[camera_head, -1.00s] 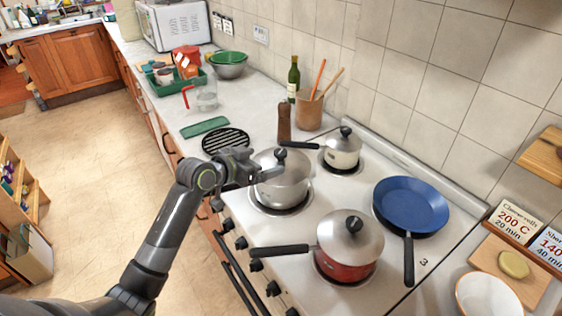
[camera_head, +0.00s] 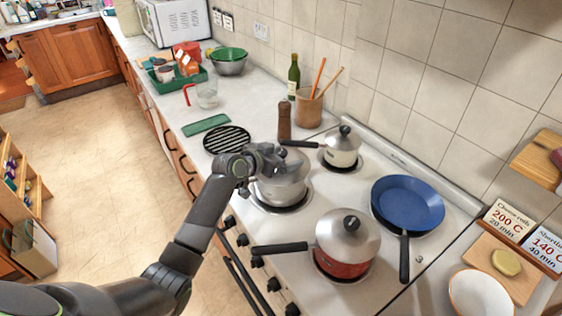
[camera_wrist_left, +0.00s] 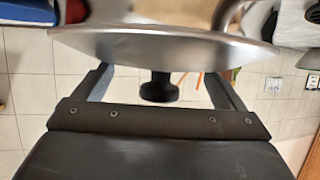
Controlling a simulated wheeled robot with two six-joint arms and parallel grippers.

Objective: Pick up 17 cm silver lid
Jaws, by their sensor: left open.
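In the wrist view the lid (camera_wrist_left: 160,42) spans the top of the picture. Its black knob (camera_wrist_left: 158,88) lies between my two spread fingers, with a gap on each side. The gripper is open and holds nothing. Two other silver lids sit on a red pot (camera_head: 340,268) and a cream pot (camera_head: 342,155). Lid sizes cannot be read. My right gripper is not in view.
The red pot's handle points left, near my forearm. The cream pot's handle reaches toward my gripper. A blue pan (camera_head: 408,203) lies at the right. A pepper mill (camera_head: 284,122) and a black round trivet (camera_head: 227,139) are behind the hand.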

